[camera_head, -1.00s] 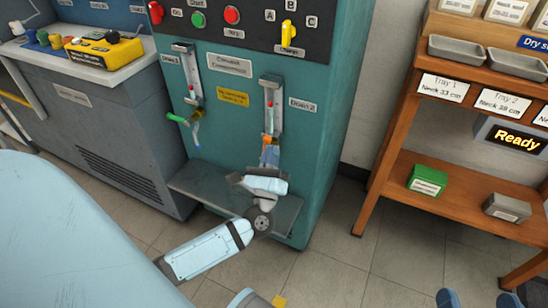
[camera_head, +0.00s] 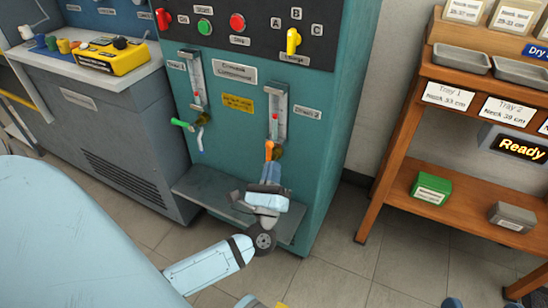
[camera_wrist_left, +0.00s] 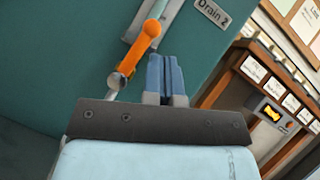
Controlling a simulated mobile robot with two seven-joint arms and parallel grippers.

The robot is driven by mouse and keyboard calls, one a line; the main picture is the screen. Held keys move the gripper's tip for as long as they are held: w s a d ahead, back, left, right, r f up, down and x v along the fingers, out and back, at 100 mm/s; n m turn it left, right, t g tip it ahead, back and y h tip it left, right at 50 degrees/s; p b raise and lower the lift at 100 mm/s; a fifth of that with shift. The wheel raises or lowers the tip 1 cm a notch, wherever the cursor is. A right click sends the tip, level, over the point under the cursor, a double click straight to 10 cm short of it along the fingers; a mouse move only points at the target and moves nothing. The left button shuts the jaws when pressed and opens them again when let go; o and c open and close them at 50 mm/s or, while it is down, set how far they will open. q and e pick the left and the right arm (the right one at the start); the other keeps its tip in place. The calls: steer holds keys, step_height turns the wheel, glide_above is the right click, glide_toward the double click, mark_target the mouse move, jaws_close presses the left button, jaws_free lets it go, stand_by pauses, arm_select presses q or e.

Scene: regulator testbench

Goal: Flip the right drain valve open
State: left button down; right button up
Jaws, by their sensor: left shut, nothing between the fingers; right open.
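The right drain valve is below the Drain 2 gauge on the teal cabinet. Its orange lever (camera_head: 268,151) stands near upright in the head view, beside a brass-coloured body (camera_head: 278,152). In the left wrist view the orange lever (camera_wrist_left: 140,50) slants from upper right to lower left, with a metal spout below. My left gripper (camera_head: 271,170) is just below the lever, its blue fingers together and empty. In the left wrist view the fingers (camera_wrist_left: 165,72) are right of the lever, apparently apart from it. My right gripper (camera_head: 492,303) shows only as spread blue fingertips at the bottom right edge.
The left drain valve has a green lever (camera_head: 182,124) pointing left. A grey metal shelf (camera_head: 205,190) juts from the cabinet under the valves. A wooden rack (camera_head: 400,175) with trays stands at the right. Floor is clear between rack and cabinet.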

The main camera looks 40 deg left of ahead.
arm_select(q)
steer(key=shift+v, duration=2.45)
